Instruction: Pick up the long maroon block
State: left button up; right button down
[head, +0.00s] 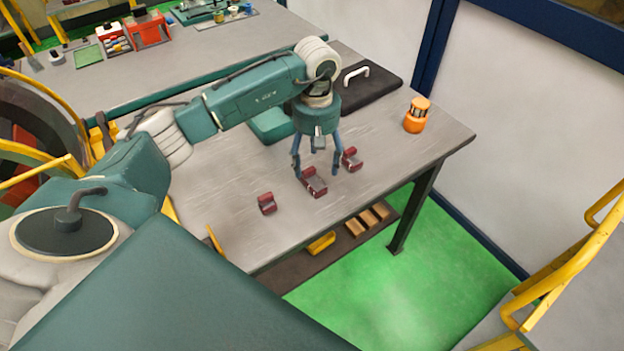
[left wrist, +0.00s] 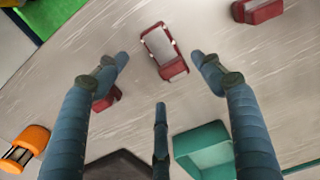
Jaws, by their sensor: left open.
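The long maroon block (head: 314,186) lies on the grey table, with a grey panel on its top and a shorter maroon block on either side. In the left wrist view the long block (left wrist: 172,68) lies tilted ahead of the fingertips, between the two side fingers. My left gripper (head: 317,172) points down over it with three blue fingers spread, open and empty; it also shows in the left wrist view (left wrist: 160,62). One short block (head: 352,159) is close to the right finger. The other short block (head: 267,203) stands apart to the left. My right gripper is not in view.
A teal case (head: 268,126) and a black case with a white handle (head: 378,84) lie behind the gripper. An orange lantern-like object (head: 417,115) stands near the table's right end. The table (head: 225,180) is clear around the left short block.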

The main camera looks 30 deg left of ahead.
aim_at(313, 170)
pick_arm(q)
jog(key=f+p, duration=0.1)
jog(key=f, duration=0.1)
jog(key=f+p, duration=0.1)
jog(key=shift+s+a+f, duration=0.1)
jog(key=shift+s+f, duration=0.25)
jog(key=shift+f, duration=0.55)
jog(key=c, duration=1.6)
jog(key=shift+w, duration=0.15)
grip_shut()
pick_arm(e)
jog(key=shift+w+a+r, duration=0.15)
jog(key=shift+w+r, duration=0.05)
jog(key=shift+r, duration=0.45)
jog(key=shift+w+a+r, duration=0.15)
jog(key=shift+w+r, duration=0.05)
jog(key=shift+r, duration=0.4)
pick_arm(q)
jog(key=shift+r, duration=0.15)
